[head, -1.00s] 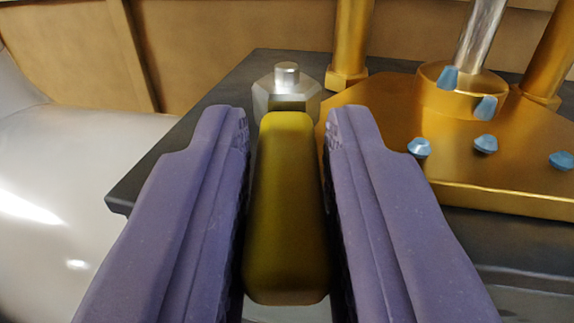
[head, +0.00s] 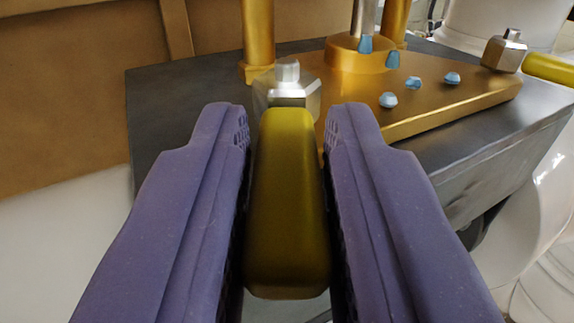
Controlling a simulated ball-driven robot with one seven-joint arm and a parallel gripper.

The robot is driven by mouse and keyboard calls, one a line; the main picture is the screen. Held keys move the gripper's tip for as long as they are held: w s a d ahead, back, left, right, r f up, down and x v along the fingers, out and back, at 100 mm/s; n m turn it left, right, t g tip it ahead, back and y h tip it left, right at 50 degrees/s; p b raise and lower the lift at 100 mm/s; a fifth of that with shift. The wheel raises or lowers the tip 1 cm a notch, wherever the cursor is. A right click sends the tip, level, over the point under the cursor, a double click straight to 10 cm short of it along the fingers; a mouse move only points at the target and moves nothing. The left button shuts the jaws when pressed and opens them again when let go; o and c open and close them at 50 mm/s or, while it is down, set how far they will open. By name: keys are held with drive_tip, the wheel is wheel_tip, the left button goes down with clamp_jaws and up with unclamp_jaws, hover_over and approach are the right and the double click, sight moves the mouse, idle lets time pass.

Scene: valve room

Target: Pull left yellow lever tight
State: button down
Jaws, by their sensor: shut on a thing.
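A yellow lever (head: 286,200) runs lengthwise between the two purple fingers of my gripper (head: 286,130). Its far end meets a silver hex-shaped pivot (head: 287,85) with a nut on top. My gripper is shut on the lever, with one finger along each side. The inner finger faces are mostly in shadow, so the exact contact is hard to see. A second yellow lever (head: 550,69) shows in part at the right edge, joined to another silver pivot (head: 504,51).
A dark metal block (head: 160,110) carries a gold plate (head: 440,105) with blue bolts (head: 414,83) and upright gold posts (head: 257,35). White rounded pipework (head: 550,180) stands at the right. A brown panelled wall (head: 70,90) is behind on the left.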

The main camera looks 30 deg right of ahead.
drive_tip(key=shift+w+a+m+h, duration=0.1)
drive_tip(key=shift+a+m+h, duration=0.05)
drive_tip(key=shift+m+h, duration=0.25)
drive_tip(key=c, duration=1)
unclamp_jaws()
drive_tip(key=p+v, duration=0.1)
drive_tip(key=v, duration=0.6)
drive_tip(key=shift+s+a+r, duration=0.15)
drive_tip(key=shift+s+a, duration=0.1)
drive_tip(key=shift+a, duration=0.1)
